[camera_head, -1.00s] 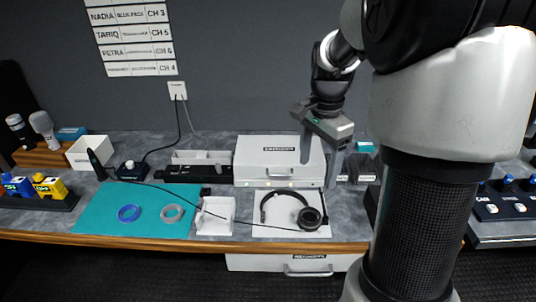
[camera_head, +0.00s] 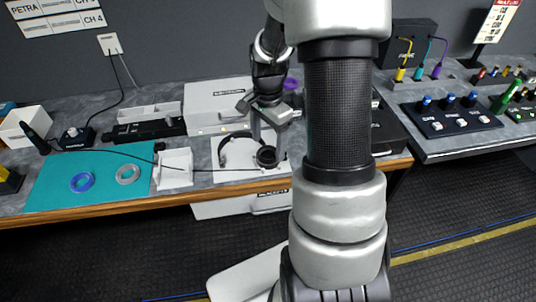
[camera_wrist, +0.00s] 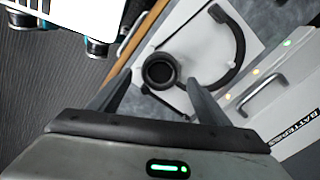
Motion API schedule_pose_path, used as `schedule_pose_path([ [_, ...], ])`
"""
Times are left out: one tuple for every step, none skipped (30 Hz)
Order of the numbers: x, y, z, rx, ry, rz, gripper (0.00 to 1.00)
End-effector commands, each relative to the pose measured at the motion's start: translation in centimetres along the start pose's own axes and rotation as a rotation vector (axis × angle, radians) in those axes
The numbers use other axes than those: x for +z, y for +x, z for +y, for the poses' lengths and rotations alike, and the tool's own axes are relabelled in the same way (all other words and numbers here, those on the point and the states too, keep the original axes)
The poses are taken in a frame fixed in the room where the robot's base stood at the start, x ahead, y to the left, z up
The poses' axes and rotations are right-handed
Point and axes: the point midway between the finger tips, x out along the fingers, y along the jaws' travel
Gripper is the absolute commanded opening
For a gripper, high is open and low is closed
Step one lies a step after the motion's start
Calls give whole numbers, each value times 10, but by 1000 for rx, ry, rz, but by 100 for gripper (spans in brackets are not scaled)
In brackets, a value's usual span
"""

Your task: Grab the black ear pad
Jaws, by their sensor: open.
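The black ear pad (camera_head: 267,157) is a round dark ring on the ear cup of a black headset (camera_head: 224,147), which lies on a white sheet. In the wrist view the ear pad (camera_wrist: 160,71) faces up toward the camera, with the headband (camera_wrist: 238,45) curving away to the right. My gripper (camera_head: 269,141) is open and points down over the headset's right end. In the wrist view its two fingers (camera_wrist: 158,78) stand on either side of the ear pad, apparently above it. Nothing is between the jaws; the height gap is hard to judge.
A blue ring (camera_head: 82,182) and a grey ring (camera_head: 128,174) lie on the teal mat (camera_head: 52,187) at left. A white tray (camera_head: 174,182) with a thin cable across it stands beside the sheet. A white case (camera_head: 205,117) stands behind the headset.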

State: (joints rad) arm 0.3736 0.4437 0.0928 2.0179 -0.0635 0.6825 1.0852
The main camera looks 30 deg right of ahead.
Motion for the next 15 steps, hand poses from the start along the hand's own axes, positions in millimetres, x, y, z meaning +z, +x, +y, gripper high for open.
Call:
schedule_pose_path([
  [1,10,0,4,1,-3,71],
  [0,14,0,4,2,-3,71],
  [0,19,0,3,2,-2,71],
  [0,22,0,3,2,-2,71],
  [0,24,0,2,2,-2,71],
  [0,27,0,2,1,-1,71],
  [0,28,0,1,1,-1,71],
  [0,29,0,1,1,-1,71],
  [0,29,0,1,1,0,71],
  [0,29,0,1,1,0,71],
  [0,29,0,0,1,0,71],
  [0,28,0,0,1,0,71],
  [0,28,0,0,1,0,71],
  [0,28,0,0,1,0,71],
  [0,28,0,0,1,0,64],
])
